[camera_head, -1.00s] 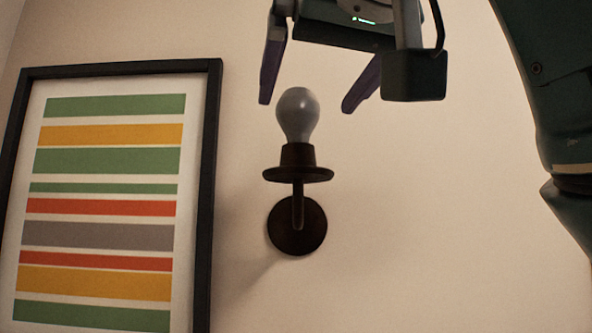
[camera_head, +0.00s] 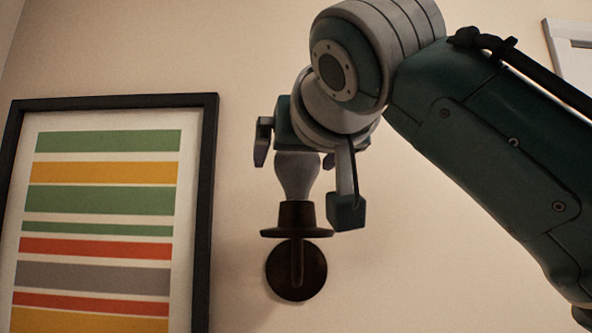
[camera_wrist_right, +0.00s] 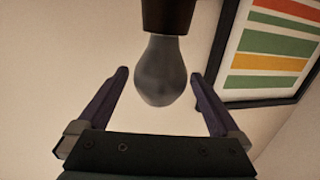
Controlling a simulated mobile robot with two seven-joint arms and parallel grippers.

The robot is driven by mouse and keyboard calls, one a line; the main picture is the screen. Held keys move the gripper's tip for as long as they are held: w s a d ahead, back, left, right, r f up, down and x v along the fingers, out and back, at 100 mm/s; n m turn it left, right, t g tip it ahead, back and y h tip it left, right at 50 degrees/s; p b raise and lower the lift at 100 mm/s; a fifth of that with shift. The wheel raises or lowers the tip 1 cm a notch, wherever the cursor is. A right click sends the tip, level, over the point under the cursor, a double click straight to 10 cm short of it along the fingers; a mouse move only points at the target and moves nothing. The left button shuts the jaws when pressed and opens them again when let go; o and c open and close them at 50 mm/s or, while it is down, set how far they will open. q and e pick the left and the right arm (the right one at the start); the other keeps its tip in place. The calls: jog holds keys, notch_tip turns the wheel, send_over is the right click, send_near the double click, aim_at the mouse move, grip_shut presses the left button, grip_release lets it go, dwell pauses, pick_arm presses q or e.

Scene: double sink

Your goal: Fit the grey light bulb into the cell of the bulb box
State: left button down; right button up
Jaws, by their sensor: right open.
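The grey light bulb (camera_head: 296,177) stands upright in a dark wall lamp holder (camera_head: 297,218). In the right wrist view the bulb (camera_wrist_right: 161,72) hangs between the two purple fingers, its neck in the dark socket (camera_wrist_right: 167,15). My right gripper (camera_wrist_right: 163,95) is open, with a finger on either side of the bulb and a visible gap on both sides. In the head view my right gripper (camera_head: 297,155) is over the top of the bulb and hides its upper end. The bulb box and my left gripper are not in view.
A black-framed picture with coloured stripes (camera_head: 211,190) hangs on the wall to the left of the lamp. A white-framed object (camera_head: 566,50) is at the top right. The wall to the right of the lamp and below my arm is bare.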

jog(key=shift+w, duration=0.2)
jog(key=c, duration=0.9)
jog(key=shift+c, duration=0.2)
